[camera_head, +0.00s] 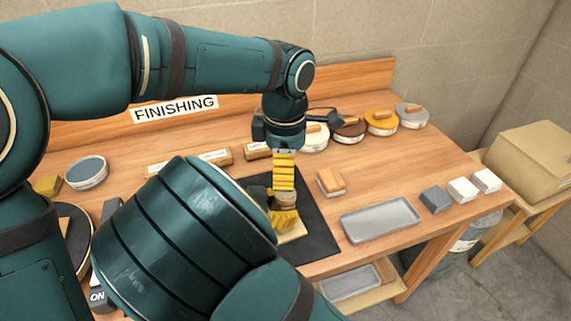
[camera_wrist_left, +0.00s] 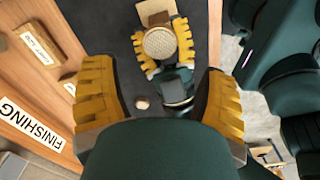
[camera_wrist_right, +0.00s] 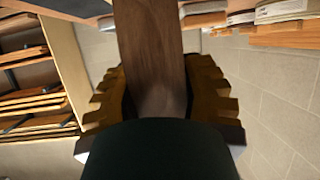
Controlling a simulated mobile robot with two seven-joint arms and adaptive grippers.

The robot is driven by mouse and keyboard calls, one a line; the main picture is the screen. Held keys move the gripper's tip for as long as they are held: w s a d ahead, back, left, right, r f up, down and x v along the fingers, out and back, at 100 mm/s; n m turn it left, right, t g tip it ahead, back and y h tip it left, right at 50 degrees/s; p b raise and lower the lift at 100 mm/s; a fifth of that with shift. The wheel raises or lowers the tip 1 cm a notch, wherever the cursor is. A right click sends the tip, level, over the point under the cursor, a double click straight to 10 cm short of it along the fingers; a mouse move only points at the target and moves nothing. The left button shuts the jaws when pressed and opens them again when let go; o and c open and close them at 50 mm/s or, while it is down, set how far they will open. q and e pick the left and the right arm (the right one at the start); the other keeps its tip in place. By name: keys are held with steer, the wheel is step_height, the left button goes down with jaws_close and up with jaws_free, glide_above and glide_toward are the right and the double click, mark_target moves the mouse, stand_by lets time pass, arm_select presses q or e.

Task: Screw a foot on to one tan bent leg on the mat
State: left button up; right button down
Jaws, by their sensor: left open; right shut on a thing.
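My right gripper (camera_head: 284,219) is low over the dark mat (camera_head: 318,240), shut on the bent leg. In the right wrist view, the leg (camera_wrist_right: 152,60) is a brown, shaded wooden strip between the fingers. In the left wrist view, a round tan textured foot (camera_wrist_left: 160,42) shows at the right gripper's fingers, with a tan wooden piece (camera_wrist_left: 152,10) beside it. I cannot tell whether the foot is seated. My left gripper (camera_head: 284,187) is open and points down just above the foot. In its wrist view, its fingers stand wide on either side, apart from the foot.
A small pale round thing (camera_wrist_left: 142,103) lies on the mat. A small wooden block (camera_head: 331,181), a grey tray (camera_head: 380,219) and grey and white blocks (camera_head: 435,200) stand to the right. Several round tins (camera_head: 381,122) line the back. My forearm hides much of the bench's left.

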mark_target(286, 193)
arm_select(q)
steer(key=shift+f, duration=3.95)
steer(key=c, duration=1.3)
steer(key=shift+o, duration=0.2)
steer(key=shift+m, duration=1.7)
steer(key=o, duration=1.3)
steer(key=shift+c, duration=0.2)
steer(key=shift+r, duration=0.1)
